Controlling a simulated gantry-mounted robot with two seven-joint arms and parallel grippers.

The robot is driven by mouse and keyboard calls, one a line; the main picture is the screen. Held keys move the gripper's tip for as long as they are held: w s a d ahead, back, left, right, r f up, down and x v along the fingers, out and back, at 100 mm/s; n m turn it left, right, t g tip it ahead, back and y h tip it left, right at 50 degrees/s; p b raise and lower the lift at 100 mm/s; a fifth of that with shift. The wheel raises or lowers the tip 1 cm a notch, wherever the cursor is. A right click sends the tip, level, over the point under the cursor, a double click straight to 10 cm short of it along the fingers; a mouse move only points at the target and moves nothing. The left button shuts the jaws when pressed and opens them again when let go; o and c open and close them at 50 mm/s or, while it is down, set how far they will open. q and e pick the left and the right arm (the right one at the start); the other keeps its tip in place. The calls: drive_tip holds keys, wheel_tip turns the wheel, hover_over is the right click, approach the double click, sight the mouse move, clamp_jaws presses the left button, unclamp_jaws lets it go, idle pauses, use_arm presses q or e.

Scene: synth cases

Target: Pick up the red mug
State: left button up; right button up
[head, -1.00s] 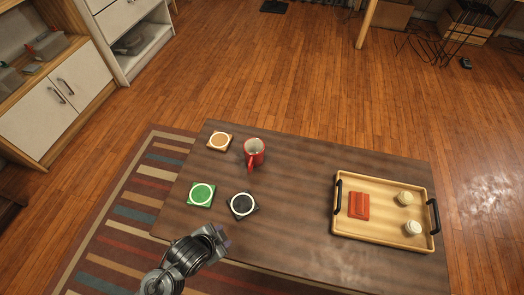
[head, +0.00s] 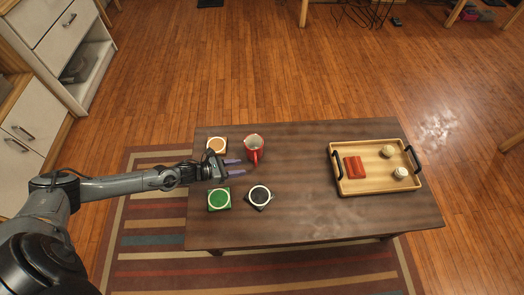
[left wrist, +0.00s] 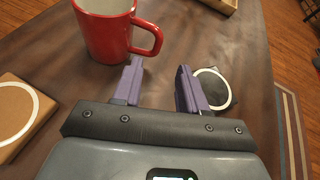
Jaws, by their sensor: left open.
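The red mug (head: 254,150) stands upright on the dark wooden table (head: 300,215), left of its middle. Its handle points toward the front in the head view. My left gripper (head: 234,168) is open and empty, just left of and in front of the mug. In the left wrist view the mug (left wrist: 102,32) is at the upper left, ahead of the purple fingers (left wrist: 157,85). Its handle (left wrist: 150,37) lies just beyond the left fingertip; I cannot tell whether they touch. My right gripper does not show.
Near the gripper lie an orange coaster (head: 216,146), a green coaster (head: 219,199) and a black coaster (head: 259,196). A wooden tray (head: 348,187) with a red cloth-like item (head: 354,166) and two pale round items is at the right. The table's middle is clear.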

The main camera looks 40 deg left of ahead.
sight(255, 153)
use_arm(q)
drive_tip(key=shift+w+a+f+m+b, duration=0.1)
drive_tip(key=shift+w+a+m+b, duration=0.3)
drive_tip(key=shift+m, duration=0.3)
drive_tip(key=shift+h, duration=0.3)
drive_tip(key=x, duration=0.2)
drive_tip(key=b+x, duration=0.1)
drive_tip(key=x, duration=0.2)
drive_tip(key=shift+d+b, duration=0.3)
drive_tip(key=shift+d, duration=0.05)
drive_tip(key=shift+a, duration=0.1)
drive_tip(key=shift+w+f+b, duration=0.1)
drive_tip(key=shift+w+b, duration=0.1)
drive_tip(key=shift+b, duration=0.15)
drive_tip(key=b+x, duration=0.2)
drive_tip(key=x, duration=0.2)
drive_tip(key=shift+d+f+b, duration=0.15)
drive_tip(key=shift+d+b, duration=0.05)
drive_tip(key=shift+b, duration=0.1)
drive_tip(key=shift+w+d, duration=0.1)
drive_tip(key=shift+w, duration=0.1)
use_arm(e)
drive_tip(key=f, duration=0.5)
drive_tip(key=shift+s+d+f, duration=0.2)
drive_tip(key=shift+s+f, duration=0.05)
use_arm(q)
drive_tip(key=shift+c, duration=0.2)
